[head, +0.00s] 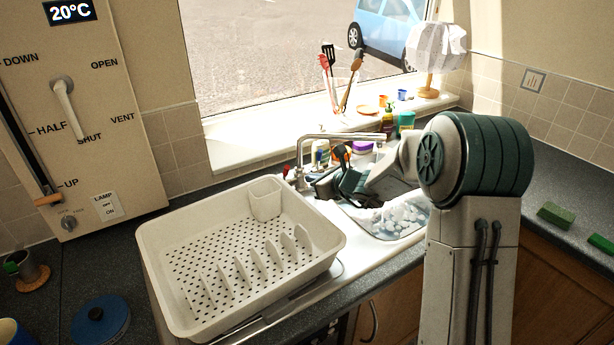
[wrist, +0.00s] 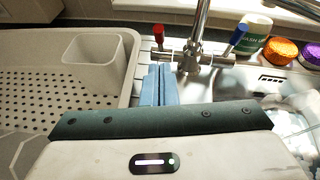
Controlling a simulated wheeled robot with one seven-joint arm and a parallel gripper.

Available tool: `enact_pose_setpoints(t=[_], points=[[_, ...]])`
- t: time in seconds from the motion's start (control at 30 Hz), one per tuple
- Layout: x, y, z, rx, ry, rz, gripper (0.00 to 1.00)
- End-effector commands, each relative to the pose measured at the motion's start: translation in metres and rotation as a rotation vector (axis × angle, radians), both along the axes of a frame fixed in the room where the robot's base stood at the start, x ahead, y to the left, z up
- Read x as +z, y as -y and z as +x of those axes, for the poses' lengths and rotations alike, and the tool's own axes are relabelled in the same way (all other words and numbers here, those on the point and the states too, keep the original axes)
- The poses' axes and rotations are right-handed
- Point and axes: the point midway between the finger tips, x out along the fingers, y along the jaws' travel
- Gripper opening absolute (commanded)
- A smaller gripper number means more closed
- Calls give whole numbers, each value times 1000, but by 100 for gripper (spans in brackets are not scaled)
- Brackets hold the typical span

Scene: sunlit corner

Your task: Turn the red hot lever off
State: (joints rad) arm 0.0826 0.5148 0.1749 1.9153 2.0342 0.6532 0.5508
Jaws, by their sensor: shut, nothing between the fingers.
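The red hot lever (wrist: 158,34) stands up at the left end of the chrome tap's crossbar in the wrist view. In the head view a small red spot at the tap base (head: 287,170) appears to be the same lever. The blue lever (wrist: 239,34) leans outward at the right end of the chrome tap (wrist: 192,58). My gripper (wrist: 159,68) has its pale blue fingers together and empty. Their tips are just in front of and below the red lever in the picture; I cannot tell whether they touch anything. In the head view my arm partly hides the sink.
A white dish rack (head: 165,235) with a cutlery cup (head: 265,197) stands left of the sink. Foam (head: 395,220) fills part of the sink (head: 345,215). Bottles and an orange-lidded and a purple-lidded jar (wrist: 312,54) stand behind and right of the tap.

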Motion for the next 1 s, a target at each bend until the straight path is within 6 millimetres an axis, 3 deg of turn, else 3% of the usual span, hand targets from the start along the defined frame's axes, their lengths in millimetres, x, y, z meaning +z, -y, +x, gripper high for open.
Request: enact_pose_setpoints(t=[0.5, 1.0], points=[[-27, -48, 51, 3, 1, -2, 0], [-33, -55, 59, 3, 1, -3, 0]])
